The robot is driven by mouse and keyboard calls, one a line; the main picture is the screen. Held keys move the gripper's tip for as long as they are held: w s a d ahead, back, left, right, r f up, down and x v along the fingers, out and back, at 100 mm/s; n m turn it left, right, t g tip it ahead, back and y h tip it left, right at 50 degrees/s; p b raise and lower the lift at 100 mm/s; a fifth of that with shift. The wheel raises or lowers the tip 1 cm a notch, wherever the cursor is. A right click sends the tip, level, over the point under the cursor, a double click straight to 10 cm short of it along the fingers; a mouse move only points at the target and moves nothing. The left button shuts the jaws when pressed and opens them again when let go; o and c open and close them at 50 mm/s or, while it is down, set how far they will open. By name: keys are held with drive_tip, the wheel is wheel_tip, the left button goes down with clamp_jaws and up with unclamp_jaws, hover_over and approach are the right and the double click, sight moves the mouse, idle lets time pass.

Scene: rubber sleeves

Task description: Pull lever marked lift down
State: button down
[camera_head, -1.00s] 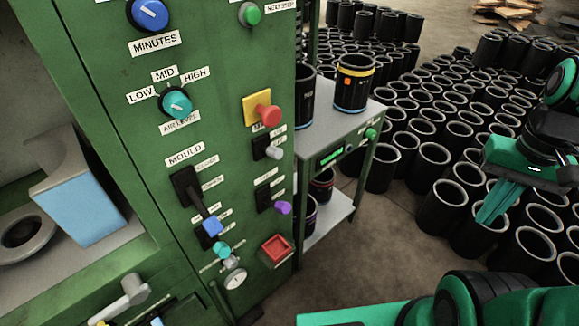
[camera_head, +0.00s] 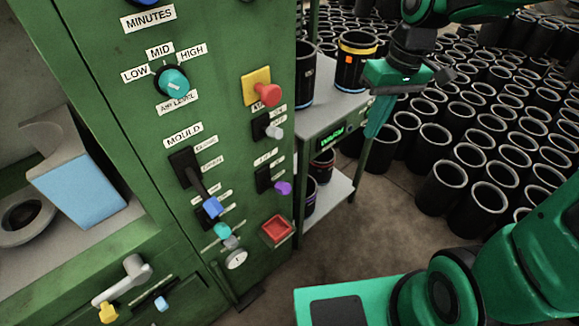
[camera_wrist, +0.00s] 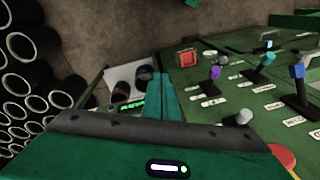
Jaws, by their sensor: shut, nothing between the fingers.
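The green panel (camera_head: 230,70) carries several levers. A purple-tipped lever (camera_head: 283,188) sits on its right part, below a grey-tipped lever (camera_head: 273,132). The small labels beside them are too small to read, so I cannot tell which says lift. A blue-tipped mould lever (camera_head: 211,207) and a cyan-tipped lever (camera_head: 222,230) are further left. My gripper (camera_head: 373,130) is shut and empty, fingers pointing down, right of the panel and in front of the small table. In the wrist view, my gripper (camera_wrist: 165,98) is apart from the purple-tipped lever (camera_wrist: 215,73).
A red push button (camera_head: 268,93) on a yellow plate and a red square (camera_head: 277,229) are on the panel. The small table (camera_head: 325,112) with black sleeves stands beside it. Many black sleeves (camera_head: 440,185) cover the floor at right. Bare floor lies in front of the table.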

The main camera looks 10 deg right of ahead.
drive_tip(key=w+a+n, duration=0.2)
drive_tip(key=a, duration=0.5)
drive_tip(key=w+a+f+n+g+y, duration=0.1)
drive_tip(key=w+a+n, duration=0.1)
drive_tip(key=a, duration=0.5)
drive_tip(key=shift+a+f+n+y, duration=0.15)
drive_tip(key=shift+f+n+y, duration=0.05)
drive_tip(key=shift+n+y, duration=0.1)
drive_tip(key=shift+w, duration=0.1)
